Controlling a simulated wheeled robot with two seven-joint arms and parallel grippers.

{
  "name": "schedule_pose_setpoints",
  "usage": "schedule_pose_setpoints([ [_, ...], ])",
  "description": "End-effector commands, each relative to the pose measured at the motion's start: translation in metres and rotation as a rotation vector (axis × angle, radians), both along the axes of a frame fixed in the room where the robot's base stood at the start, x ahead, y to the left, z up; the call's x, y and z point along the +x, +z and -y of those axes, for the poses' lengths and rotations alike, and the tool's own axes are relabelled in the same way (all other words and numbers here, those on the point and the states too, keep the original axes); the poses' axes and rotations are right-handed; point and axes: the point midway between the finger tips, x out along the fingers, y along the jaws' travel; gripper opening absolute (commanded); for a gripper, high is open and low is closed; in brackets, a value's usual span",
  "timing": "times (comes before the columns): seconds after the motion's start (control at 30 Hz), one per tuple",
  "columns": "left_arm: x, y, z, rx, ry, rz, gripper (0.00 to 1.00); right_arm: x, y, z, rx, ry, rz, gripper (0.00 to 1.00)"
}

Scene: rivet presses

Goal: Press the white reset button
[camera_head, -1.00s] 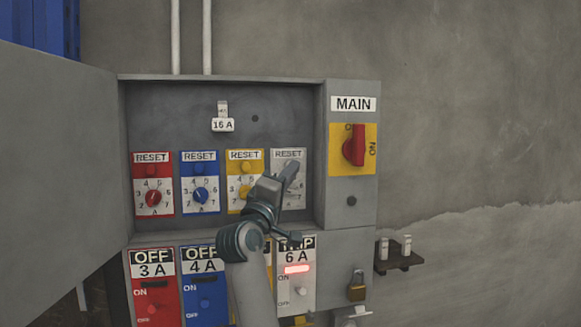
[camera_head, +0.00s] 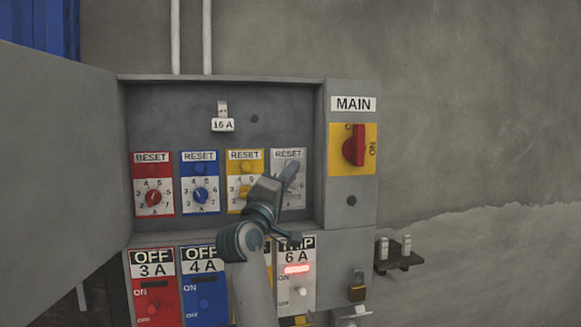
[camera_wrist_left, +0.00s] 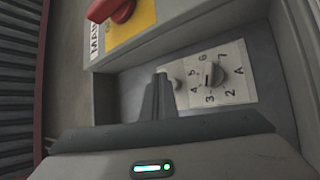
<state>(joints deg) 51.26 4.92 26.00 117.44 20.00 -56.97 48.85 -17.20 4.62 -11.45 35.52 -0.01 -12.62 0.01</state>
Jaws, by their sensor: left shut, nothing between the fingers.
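The white reset panel (camera_head: 298,198) is the rightmost of the panels inside the open cabinet, with a RESET label (camera_head: 289,154) on top and a dial below. My left gripper (camera_head: 291,169) is shut and empty, its fingertips in front of the upper part of this panel and covering the white reset button in the head view. In the left wrist view, the shut fingertips (camera_wrist_left: 161,79) are close beside the small pale button (camera_wrist_left: 176,84), near the white dial (camera_wrist_left: 214,75). I cannot tell whether they touch it. My right gripper is not in view.
Red (camera_head: 153,184), blue (camera_head: 200,183) and yellow reset panels stand to the left. A red main switch (camera_head: 354,146) is on the right. The open cabinet door (camera_head: 60,170) closes off the left side. Below, a 6 A panel (camera_head: 297,289) marked TRIP shows a lit red lamp.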

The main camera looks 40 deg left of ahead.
Motion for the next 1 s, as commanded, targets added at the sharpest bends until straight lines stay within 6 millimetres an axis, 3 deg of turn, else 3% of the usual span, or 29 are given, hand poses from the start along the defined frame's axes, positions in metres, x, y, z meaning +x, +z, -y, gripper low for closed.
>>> schedule_pose_setpoints([
  [1.0,0.0067,0.0003,-0.0082,0.000,0.000,0.000,0.00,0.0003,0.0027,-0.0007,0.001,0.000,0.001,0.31],
])
